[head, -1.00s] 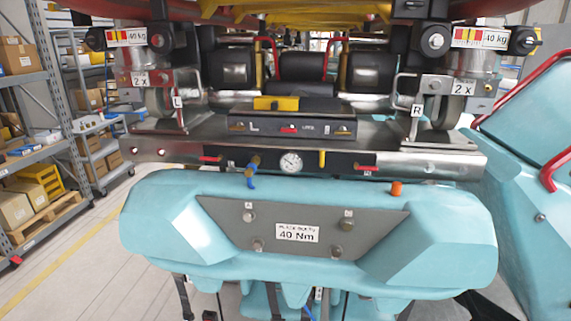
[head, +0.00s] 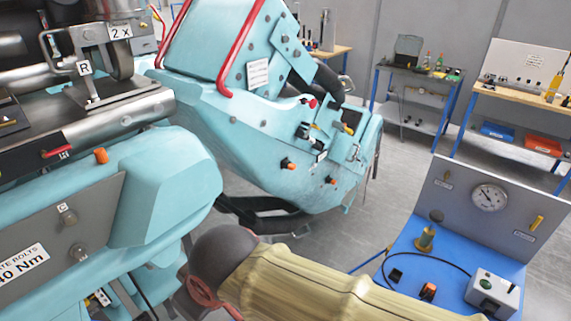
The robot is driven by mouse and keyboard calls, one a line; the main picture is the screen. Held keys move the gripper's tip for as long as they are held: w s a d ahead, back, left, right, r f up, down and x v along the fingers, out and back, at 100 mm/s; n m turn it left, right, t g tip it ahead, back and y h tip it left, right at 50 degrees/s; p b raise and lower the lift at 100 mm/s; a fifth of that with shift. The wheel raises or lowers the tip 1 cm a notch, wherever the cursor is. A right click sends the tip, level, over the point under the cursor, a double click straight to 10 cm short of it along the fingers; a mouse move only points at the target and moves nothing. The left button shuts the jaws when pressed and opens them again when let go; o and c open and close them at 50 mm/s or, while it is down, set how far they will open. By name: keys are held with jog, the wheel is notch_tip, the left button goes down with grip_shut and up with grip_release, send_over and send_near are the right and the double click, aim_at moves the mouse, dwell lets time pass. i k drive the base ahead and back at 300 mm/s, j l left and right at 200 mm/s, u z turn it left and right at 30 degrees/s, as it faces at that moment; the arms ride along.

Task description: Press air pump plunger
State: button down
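What looks like the air pump is a small brass cylinder (head: 425,240) topped by a dark round knob (head: 437,215), taken to be the plunger. It stands upright on a blue panel (head: 405,250) at the lower right of the head view. The knob sits above the brass body with a short gap, but the detail is small. A round pressure gauge (head: 490,197) is on the grey upright plate (head: 455,190) behind it. A thin black hose curves across the blue panel near the pump. My gripper is not in view.
A teal coaster car (head: 235,110) with red bars stands left of centre. A yellow lever (head: 536,222) is on the plate. Workbenches (head: 425,75) stand behind, with open floor between.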

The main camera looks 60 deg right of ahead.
aim_at(437, 216)
jog(key=z, duration=2.2)
